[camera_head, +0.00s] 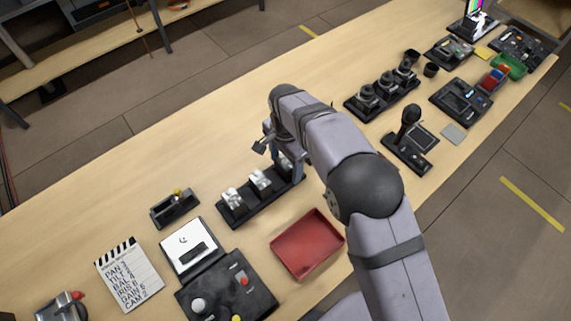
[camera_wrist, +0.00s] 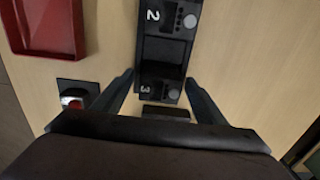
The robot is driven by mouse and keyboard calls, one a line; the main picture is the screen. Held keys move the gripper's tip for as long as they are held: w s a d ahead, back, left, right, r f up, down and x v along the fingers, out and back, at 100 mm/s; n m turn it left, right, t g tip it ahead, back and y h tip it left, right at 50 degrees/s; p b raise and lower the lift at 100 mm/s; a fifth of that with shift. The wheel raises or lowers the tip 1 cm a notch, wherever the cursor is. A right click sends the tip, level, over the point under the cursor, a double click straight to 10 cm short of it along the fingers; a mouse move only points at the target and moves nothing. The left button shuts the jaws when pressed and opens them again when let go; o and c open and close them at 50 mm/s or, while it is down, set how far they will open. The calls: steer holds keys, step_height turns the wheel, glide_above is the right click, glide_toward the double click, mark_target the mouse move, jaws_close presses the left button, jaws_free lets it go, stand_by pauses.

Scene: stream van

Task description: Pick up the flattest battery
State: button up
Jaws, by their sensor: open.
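A long black charging rack (camera_head: 228,216) stands on the bench in the head view, with several pale, upright battery-like blocks (camera_head: 262,181) along it. The rack also shows in the wrist view (camera_wrist: 172,48), with bays numbered 2 and 3, each beside a round grey button. My gripper (camera_wrist: 160,78) is open, its two fingers on either side of the rack's number 3 end. A dark block (camera_wrist: 165,112) lies between the fingers; I cannot tell whether it is a battery. In the head view the arm partly hides the rack's far end. No charge level is readable.
A red tray (camera_head: 307,244) lies beside the rack and also shows in the wrist view (camera_wrist: 50,52). A small black box with a red button (camera_wrist: 75,98) sits near the left finger. A control panel (camera_head: 226,287) and clapboard (camera_head: 129,272) lie left of the tray. Bare bench lies behind the rack.

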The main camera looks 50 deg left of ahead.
mark_target(286, 162)
steer(key=c, duration=1.3)
steer(key=shift+c, duration=0.2)
step_height(286, 162, up, 10)
steer(key=b, duration=0.3)
steer(key=shift+b, duration=0.35)
